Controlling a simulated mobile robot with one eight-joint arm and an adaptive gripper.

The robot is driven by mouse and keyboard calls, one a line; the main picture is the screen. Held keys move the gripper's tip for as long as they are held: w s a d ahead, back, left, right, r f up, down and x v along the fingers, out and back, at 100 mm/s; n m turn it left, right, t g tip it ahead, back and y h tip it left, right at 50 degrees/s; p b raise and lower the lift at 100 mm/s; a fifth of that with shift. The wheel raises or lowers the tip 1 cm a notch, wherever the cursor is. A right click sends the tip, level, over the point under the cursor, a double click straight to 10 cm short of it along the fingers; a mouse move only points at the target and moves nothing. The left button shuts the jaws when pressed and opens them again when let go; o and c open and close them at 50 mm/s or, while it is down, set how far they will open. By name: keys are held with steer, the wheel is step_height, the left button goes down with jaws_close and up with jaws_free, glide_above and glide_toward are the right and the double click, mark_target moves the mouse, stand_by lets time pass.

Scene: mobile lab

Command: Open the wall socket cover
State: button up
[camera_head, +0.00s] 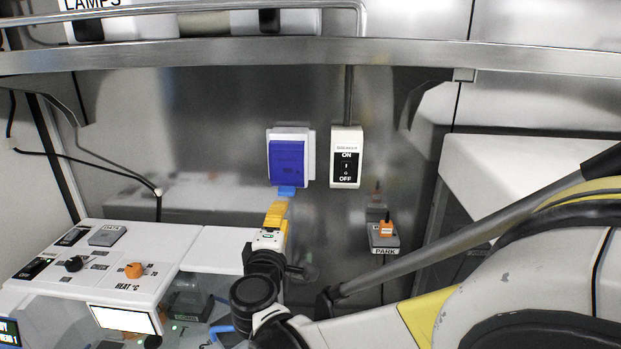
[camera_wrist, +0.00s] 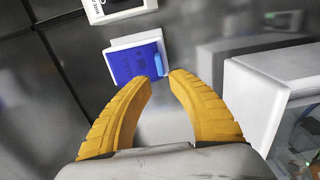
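The wall socket is a white box with a blue cover (camera_head: 287,163) on the metal back wall. The cover looks closed, lying over the front of the white frame (camera_head: 312,152). A lighter blue tab (camera_head: 286,191) sticks out at its lower edge. My gripper (camera_head: 278,206) is just below the tab, its yellow fingers pointing up toward it. In the wrist view, my gripper (camera_wrist: 162,78) is open, with a gap between the fingertips. The cover (camera_wrist: 133,64) and tab (camera_wrist: 158,64) lie just beyond them. I cannot tell whether a fingertip touches the tab.
A white ON/OFF breaker switch (camera_head: 346,157) is right of the socket. A grey PARK box with an orange top (camera_head: 384,237) sits lower right. A white console with knobs (camera_head: 100,262) stands at left. A metal shelf edge (camera_head: 300,52) runs above.

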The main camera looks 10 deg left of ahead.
mark_target(286, 194)
steer(key=w, duration=0.7)
steer(key=w+a, duration=0.1)
steer(key=w, duration=0.2)
steer(key=shift+w, duration=0.4)
jaws_close()
steer(key=shift+r, duration=0.1)
